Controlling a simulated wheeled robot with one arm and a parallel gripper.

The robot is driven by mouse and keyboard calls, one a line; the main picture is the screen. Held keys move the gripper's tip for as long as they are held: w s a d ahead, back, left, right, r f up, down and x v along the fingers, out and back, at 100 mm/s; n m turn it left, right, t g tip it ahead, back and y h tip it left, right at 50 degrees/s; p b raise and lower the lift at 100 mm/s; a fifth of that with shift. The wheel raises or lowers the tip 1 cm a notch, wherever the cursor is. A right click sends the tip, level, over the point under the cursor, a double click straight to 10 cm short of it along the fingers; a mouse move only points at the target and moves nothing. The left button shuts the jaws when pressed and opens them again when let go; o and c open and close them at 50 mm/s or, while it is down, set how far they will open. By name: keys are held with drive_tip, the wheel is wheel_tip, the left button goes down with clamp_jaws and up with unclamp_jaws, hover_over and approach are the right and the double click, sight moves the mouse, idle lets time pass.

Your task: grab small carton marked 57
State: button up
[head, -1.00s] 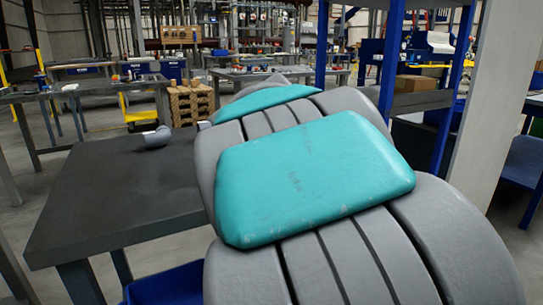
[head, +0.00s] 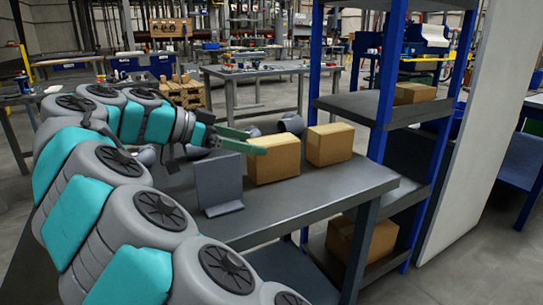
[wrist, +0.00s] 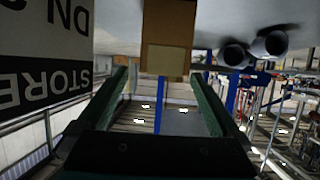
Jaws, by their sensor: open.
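Two small brown cartons stand on the grey table in the head view, a nearer one (head: 273,162) and another (head: 330,145) to its right. No number can be read on either. My gripper (head: 247,141), with green fingers, is at the upper left of the nearer carton; I cannot tell if it touches. In the upside-down wrist view, the open fingers (wrist: 162,80) are spread apart with nothing held. A brown carton (wrist: 168,22) with a paler label patch (wrist: 166,59) lies ahead between their lines; the label is unreadable.
A grey upright plate (head: 218,180) stands left of the nearer carton; a "STORE" sign (wrist: 45,85) shows in the wrist view. Grey cylinders (head: 290,124) lie behind the cartons. Other cartons sit on the rack's shelf (head: 415,93) and low down (head: 365,240). The table's right end (head: 375,180) is clear.

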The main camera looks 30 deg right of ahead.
sight(273, 149)
drive_tip(key=shift+x, duration=1.2)
drive_tip(key=shift+w+f+p+x, duration=0.1)
drive_tip(key=shift+p+x, duration=0.2)
drive_tip(key=shift+x, duration=1)
drive_tip(key=shift+w+f+p+x, duration=0.1)
drive_tip(key=shift+p+x, duration=0.2)
drive_tip(key=shift+x, duration=1)
clamp_jaws()
